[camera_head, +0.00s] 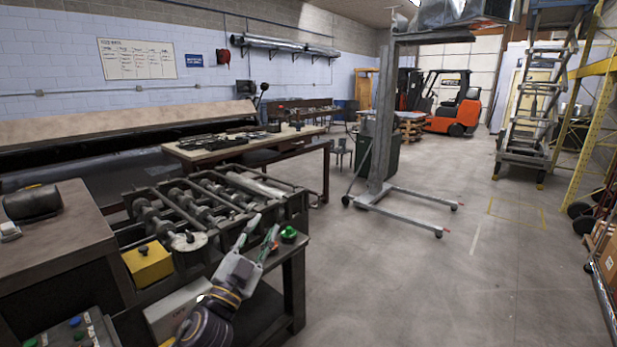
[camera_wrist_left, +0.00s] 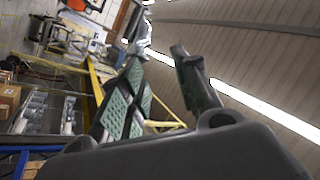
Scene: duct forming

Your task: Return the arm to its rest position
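My left arm (camera_head: 213,312) comes in at the bottom of the head view, in front of the roller machine (camera_head: 190,210). My left gripper (camera_head: 262,230) points up and away, near the machine's right front corner. Its two fingers stand apart with nothing between them. The left wrist view also shows the gripper (camera_wrist_left: 160,52) with its green-padded fingers spread and empty, with the ceiling and shelving behind. A green button (camera_head: 289,232) is just right of the fingers in the head view; I cannot tell the gap in depth. My right gripper is not in view.
A yellow box (camera_head: 148,263) sits on the machine's front. A work table (camera_head: 245,147) with parts stands behind it. A grey lift (camera_head: 385,130) stands on the floor beyond, with an orange forklift (camera_head: 455,103) farther back. Open floor (camera_head: 430,285) lies to the right.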

